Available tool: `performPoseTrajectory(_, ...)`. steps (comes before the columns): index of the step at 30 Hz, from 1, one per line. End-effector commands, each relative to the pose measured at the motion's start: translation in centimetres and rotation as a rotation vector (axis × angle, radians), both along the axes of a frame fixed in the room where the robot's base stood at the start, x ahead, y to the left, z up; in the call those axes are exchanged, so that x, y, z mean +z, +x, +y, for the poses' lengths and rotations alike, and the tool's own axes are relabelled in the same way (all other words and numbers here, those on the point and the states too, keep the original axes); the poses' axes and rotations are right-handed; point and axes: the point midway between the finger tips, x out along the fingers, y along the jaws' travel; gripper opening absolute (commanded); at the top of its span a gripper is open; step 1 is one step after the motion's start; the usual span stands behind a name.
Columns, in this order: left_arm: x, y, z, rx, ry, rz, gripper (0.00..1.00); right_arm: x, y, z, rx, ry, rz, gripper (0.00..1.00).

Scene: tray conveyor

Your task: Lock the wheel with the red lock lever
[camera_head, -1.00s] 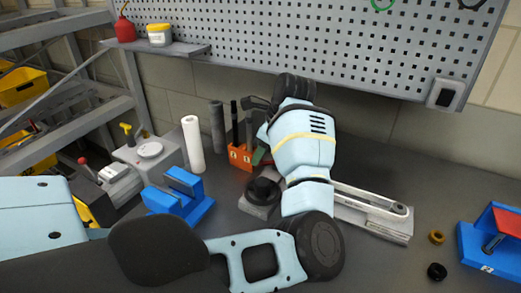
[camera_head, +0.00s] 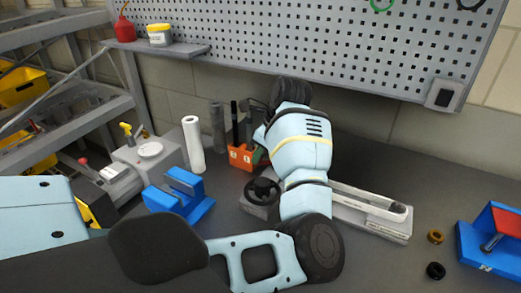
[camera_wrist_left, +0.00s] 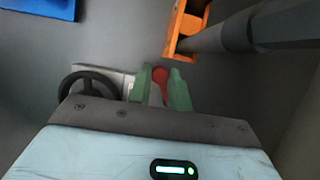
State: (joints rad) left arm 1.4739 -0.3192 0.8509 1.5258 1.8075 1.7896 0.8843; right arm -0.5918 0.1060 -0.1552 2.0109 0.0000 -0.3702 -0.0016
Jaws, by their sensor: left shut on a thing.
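The black handwheel (camera_head: 264,190) sits on a grey block in the middle of the bench, left of my left forearm. It also shows in the wrist view (camera_wrist_left: 90,88), left of the fingers. My left gripper (camera_wrist_left: 160,88) has green fingertips and points down beside the wheel. It is shut on the red lock lever, whose round red knob (camera_wrist_left: 159,74) shows between the fingertips. The lever's lower part is hidden by the fingers. In the head view my wrist covers most of this gripper (camera_head: 259,156) and the lever. My right gripper is not in view.
An orange holder (camera_head: 241,157) with dark rods stands close behind the gripper. A white roll (camera_head: 194,145) and a blue block (camera_head: 180,196) stand to the left. A grey rail (camera_head: 372,212) runs right of my arm. Two small rings lie further right.

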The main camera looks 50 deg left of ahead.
Motion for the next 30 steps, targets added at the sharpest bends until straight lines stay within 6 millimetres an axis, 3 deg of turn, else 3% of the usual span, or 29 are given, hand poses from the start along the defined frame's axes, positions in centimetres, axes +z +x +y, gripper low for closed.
performPoseTrajectory(6, 0.11, 0.33, 0.41, -0.129, 0.0, -0.001, 0.0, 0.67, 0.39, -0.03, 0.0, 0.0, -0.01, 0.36)
performPoseTrajectory(16, -0.02, 0.39, 0.49, -0.148, 0.002, 0.001, 0.0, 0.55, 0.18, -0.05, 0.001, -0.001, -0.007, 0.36)
performPoseTrajectory(17, -0.02, 0.39, 0.49, -0.148, 0.002, 0.001, 0.21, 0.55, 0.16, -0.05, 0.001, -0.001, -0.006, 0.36)
performPoseTrajectory(21, -0.02, 0.38, 0.49, -0.148, 0.001, 0.001, 0.39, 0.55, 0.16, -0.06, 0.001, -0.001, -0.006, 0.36)
performPoseTrajectory(30, 0.03, 0.38, 0.48, -0.147, 0.001, 0.001, 0.41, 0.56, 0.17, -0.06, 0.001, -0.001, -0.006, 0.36)
